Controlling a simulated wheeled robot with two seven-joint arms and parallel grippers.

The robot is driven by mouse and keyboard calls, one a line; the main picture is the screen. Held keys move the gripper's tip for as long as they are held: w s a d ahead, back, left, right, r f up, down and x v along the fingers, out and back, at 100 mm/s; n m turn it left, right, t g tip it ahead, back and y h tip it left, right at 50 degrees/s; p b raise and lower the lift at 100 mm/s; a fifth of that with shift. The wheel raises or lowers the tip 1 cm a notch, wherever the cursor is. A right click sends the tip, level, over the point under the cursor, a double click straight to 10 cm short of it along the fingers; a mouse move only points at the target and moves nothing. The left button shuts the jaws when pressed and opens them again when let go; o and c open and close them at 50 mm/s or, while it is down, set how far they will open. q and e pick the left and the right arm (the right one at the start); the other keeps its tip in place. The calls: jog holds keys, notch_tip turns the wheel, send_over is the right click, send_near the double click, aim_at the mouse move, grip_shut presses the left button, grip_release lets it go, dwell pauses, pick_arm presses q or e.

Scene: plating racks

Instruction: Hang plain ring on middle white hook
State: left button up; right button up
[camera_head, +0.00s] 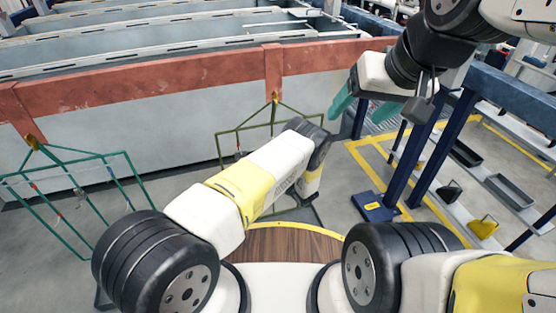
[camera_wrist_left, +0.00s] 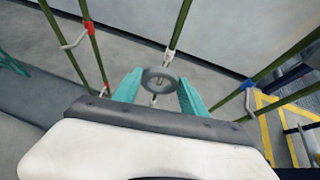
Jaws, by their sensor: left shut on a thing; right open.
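The plain ring (camera_wrist_left: 149,74), dark grey and round, sits between the teal fingertips of my left gripper (camera_wrist_left: 160,82), which is shut on it. In the left wrist view, the middle white hook (camera_wrist_left: 169,55) hangs from a green bar just beyond the ring. I cannot tell whether ring and hook touch. In the head view, my left forearm hides the gripper, the ring and much of the green rack (camera_head: 243,129). My right gripper (camera_head: 362,106) is open and empty, high at the right, apart from the rack.
Hooks with red (camera_wrist_left: 88,29) and blue (camera_wrist_left: 248,85) marks flank the middle one. Another green rack (camera_head: 72,163) hangs at the left from the rust-red beam (camera_head: 150,73). A blue post (camera_head: 405,165) stands at the right. Grey floor lies below the racks.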

pick_arm(q)
jog(key=shift+w+f, duration=0.1)
jog(key=shift+f, duration=0.3)
dwell(0.5)
jog(key=o, duration=1.6)
jog(key=shift+r, duration=0.1)
